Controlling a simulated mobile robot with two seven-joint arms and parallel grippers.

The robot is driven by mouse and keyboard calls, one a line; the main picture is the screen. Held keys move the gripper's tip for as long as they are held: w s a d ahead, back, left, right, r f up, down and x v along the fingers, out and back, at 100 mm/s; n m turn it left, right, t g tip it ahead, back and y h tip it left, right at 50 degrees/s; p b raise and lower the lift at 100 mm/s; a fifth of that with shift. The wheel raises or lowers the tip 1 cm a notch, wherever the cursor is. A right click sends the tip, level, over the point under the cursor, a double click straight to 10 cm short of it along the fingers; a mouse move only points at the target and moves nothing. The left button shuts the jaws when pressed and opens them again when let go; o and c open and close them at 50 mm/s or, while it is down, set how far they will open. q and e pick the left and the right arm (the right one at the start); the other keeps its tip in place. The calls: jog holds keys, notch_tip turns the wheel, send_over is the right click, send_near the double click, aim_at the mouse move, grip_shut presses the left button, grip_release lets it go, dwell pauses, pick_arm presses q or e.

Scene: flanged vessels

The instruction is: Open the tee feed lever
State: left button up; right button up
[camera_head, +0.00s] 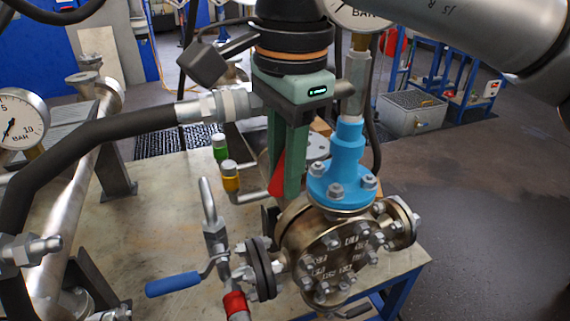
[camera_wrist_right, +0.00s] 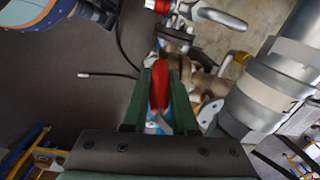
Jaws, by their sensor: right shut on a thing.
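My right gripper (camera_head: 288,190) reaches down from the top, behind the blue fitting (camera_head: 344,165) on the round flanged vessel (camera_head: 331,262). Its green fingers are shut on a red lever (camera_head: 277,178), which shows as a red wedge beside the fingers. In the right wrist view the red lever (camera_wrist_right: 160,84) lies between the two green fingers (camera_wrist_right: 160,95). I take it as the tee feed lever; its pivot and valve are mostly hidden by the fingers and the vessel. My left gripper is not in view.
A blue-handled lever (camera_head: 173,284) sticks out left of the vessel near a red collar (camera_head: 235,303). A black hose (camera_head: 110,142) crosses at left. A gauge (camera_head: 18,118) stands at the left edge. Green and yellow caps (camera_head: 230,176) stand close left of the gripper.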

grip_shut()
dwell(0.8)
jog(key=shift+r, duration=0.1)
jog(key=y, duration=0.1)
jog(key=a+g+y, duration=0.1)
jog(key=r+y+b, duration=0.1)
jog(key=y, duration=0.1)
jog(key=shift+s+a, duration=0.25)
jog(key=shift+a, duration=0.15)
jog(key=shift+s+a+r+g+y+b, duration=0.1)
jog(key=shift+a+r+g+y+b, duration=0.2)
jog(key=shift+y, duration=0.35)
jog(key=shift+s+a+r+g+y+b, duration=0.1)
jog(key=shift+a+r+g+y+b, duration=0.2)
jog(key=shift+y, duration=0.35)
jog(key=shift+d+r, duration=0.1)
jog(key=shift+r, duration=0.05)
jog(key=o, duration=0.7)
grip_release()
